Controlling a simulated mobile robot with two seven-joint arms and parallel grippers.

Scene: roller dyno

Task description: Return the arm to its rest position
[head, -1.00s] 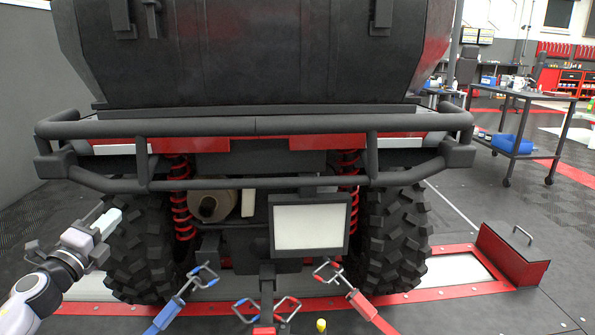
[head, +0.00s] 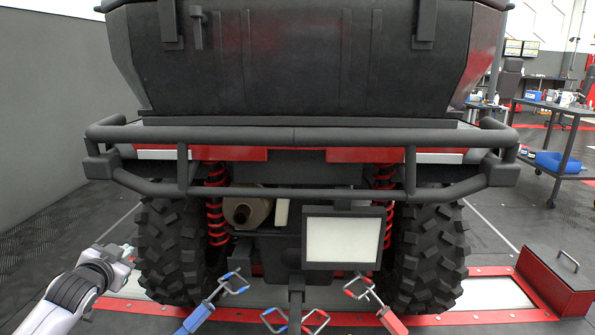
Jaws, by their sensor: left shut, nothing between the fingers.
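My left gripper (head: 122,254) is at the lower left of the head view, beside the vehicle's left rear tyre (head: 172,250). It is shut and empty, its fingers pointing away from me and partly hidden by the wrist. I cannot tell whether it touches the tyre. My left arm (head: 72,297) comes in from the lower left corner. My right gripper is not in view.
The vehicle's black rear bumper (head: 290,136) spans the middle. Below it are a pale screen (head: 343,240), a blue-handled strap hook (head: 212,304) and a red-handled one (head: 378,302). A red box (head: 560,280) stands at right. Floor at left is clear.

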